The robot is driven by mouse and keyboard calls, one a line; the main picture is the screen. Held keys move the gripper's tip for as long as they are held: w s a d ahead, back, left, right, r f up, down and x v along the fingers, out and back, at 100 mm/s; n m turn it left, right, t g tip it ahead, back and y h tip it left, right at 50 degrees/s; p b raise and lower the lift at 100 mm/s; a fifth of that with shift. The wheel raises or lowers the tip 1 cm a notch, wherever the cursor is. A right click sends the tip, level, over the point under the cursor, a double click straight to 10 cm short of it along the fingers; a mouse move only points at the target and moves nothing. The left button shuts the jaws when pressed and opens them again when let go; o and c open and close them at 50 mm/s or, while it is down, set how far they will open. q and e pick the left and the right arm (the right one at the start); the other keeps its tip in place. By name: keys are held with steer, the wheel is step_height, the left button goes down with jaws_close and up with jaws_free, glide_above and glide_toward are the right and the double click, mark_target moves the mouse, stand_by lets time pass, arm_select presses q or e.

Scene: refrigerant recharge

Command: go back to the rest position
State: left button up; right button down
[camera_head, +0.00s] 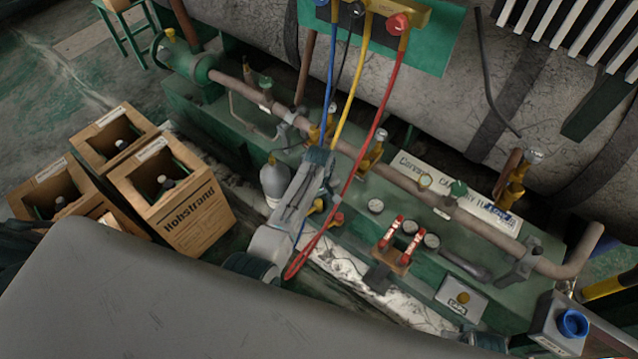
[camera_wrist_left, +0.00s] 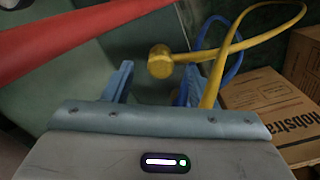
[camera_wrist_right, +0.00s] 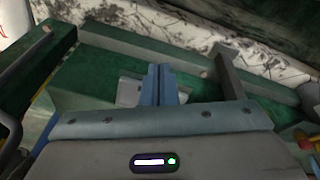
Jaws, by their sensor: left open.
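My left gripper (camera_head: 318,158) is by the green machine's left-middle part, near the hanging hoses. In the left wrist view its two fingers (camera_wrist_left: 157,84) stand apart, with nothing clasped. The yellow hose (camera_wrist_left: 222,52) has its round end between and beyond the fingertips; I cannot tell whether they touch. The blue hose (camera_wrist_left: 232,66) runs behind it, and the red hose (camera_wrist_left: 80,38) crosses close at upper left. In the right wrist view my right gripper (camera_wrist_right: 160,74) has its fingers together, with nothing seen between them. Its fingers do not show in the head view.
The yellow (camera_head: 352,80), blue (camera_head: 331,62) and red (camera_head: 390,90) hoses hang from a manifold (camera_head: 415,12). A pipe (camera_head: 390,175) with valves runs along the green machine.

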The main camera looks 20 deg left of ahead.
arm_select(q)
step_height(320, 180, up, 8)
steer(key=shift+p, duration=0.4)
arm_select(e)
steer(key=f, duration=0.2)
steer(key=s+f, duration=0.1)
steer(key=shift+s+d+f, duration=0.15)
steer(key=shift+s+f, duration=0.05)
steer(key=shift+f, duration=0.2)
arm_select(q)
steer(key=shift+s+f, duration=0.1)
